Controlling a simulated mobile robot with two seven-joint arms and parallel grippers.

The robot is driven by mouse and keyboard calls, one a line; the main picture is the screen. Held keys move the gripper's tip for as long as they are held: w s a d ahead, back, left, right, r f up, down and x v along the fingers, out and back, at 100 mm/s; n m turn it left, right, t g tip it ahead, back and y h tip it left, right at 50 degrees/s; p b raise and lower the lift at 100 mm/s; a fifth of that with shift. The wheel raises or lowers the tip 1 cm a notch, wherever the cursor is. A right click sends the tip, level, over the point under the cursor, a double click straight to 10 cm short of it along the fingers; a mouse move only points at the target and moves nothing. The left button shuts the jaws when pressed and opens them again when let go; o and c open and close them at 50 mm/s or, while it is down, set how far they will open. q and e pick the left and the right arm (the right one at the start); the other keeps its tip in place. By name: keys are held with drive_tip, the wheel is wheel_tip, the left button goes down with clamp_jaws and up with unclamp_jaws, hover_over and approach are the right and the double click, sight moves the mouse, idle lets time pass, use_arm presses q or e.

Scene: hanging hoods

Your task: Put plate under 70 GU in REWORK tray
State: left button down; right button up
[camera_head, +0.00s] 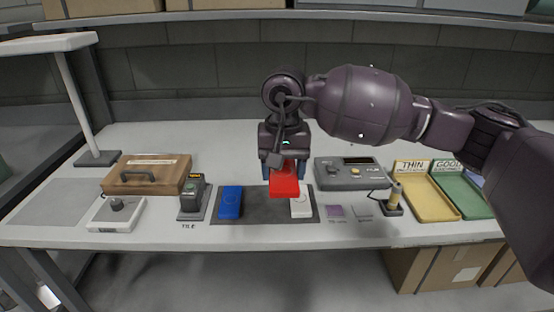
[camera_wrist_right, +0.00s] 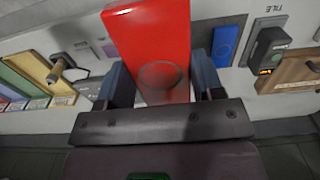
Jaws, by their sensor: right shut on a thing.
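My right gripper (camera_head: 284,171) is shut on a red plate (camera_head: 285,185), held above the dark mat (camera_head: 265,212). In the right wrist view the red plate (camera_wrist_right: 150,45) sits between the two fingers, with a faint round mark on its face. A blue plate (camera_head: 230,202) lies on the mat's left part and a white plate (camera_head: 300,207) on its right part. A yellow tray marked THIN (camera_head: 430,198) and a green tray marked GOOD (camera_head: 466,195) stand at the right. Further trays show at the wrist view's left edge; I cannot read which is REWORK. My left gripper is not in view.
A dark handheld meter (camera_head: 192,197) stands left of the mat. A grey box with a display (camera_head: 352,174) is behind and right. A small upright tool (camera_head: 395,196) stands before the trays. A wooden case (camera_head: 147,175) and white device (camera_head: 116,213) are left.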

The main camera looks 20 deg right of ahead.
drive_tip(key=s+d+f+n, duration=0.1)
drive_tip(key=s+f, duration=0.3)
drive_tip(key=f, duration=0.5)
drive_tip(key=s+d+f+n, duration=0.1)
drive_tip(key=s+f, duration=0.4)
drive_tip(key=f, duration=0.4)
drive_tip(key=s+d+f+n, duration=0.1)
drive_tip(key=s+f, duration=0.4)
drive_tip(key=f, duration=0.5)
drive_tip(key=shift+d, duration=0.25)
drive_tip(key=shift+d, duration=0.25)
